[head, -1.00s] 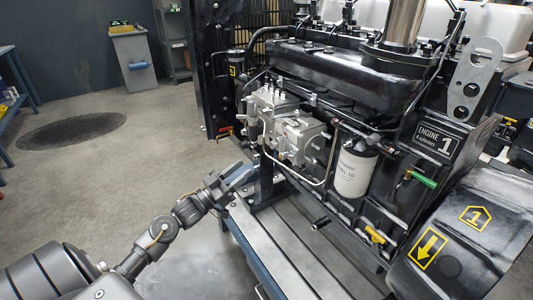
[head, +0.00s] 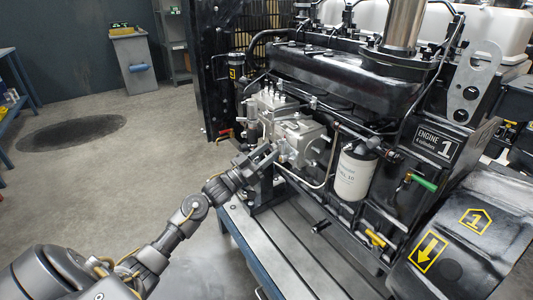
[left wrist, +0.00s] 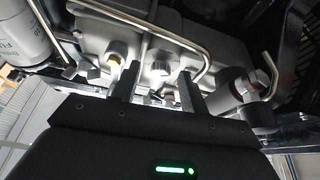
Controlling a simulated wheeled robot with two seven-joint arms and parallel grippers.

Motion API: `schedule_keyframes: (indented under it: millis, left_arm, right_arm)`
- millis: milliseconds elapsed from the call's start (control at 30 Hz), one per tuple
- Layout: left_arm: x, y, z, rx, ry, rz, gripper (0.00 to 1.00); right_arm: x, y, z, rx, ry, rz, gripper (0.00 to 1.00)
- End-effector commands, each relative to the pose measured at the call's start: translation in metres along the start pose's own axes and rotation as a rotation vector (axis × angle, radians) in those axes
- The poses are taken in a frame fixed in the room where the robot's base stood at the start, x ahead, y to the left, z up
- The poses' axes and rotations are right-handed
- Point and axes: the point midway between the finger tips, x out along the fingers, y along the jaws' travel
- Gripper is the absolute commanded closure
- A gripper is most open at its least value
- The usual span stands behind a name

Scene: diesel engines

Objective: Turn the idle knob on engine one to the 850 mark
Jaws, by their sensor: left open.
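Engine one (head: 345,85) is a black diesel engine with a plate reading "ENGINE 1" (head: 434,145). A grey metal pump (head: 298,138) is mounted on its near side. My left gripper (head: 268,156) is open beside the pump's lower left. In the left wrist view its two fingers (left wrist: 158,84) point up at the pump's underside. A small round grey fitting (left wrist: 160,70) shows between the fingertips; I cannot tell whether it is the idle knob or whether the fingers touch it. No 850 mark is readable. My right gripper is not in view.
A bent metal pipe (head: 312,185) and a white filter (head: 355,173) are right of the gripper. The floor (head: 110,190) to the left is clear.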

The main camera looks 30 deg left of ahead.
Motion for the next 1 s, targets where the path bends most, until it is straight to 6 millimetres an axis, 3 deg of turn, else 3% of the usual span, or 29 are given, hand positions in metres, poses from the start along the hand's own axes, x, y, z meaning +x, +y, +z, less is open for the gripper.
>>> schedule_keyframes:
  millis: [233,600,1000]
  left_arm:
    - [0.0008,0.0000,0.0000,0.000,0.000,0.000,0.56]
    - [0.0005,0.0000,0.0000,0.000,0.000,0.000,1.00]
    - [0.0003,-0.0017,0.0005,0.089,0.000,0.037,1.00]
  right_arm:
    - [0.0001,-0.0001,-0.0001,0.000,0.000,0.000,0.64]
    - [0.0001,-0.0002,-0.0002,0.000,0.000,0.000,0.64]
    - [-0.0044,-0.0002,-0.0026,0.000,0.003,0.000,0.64]
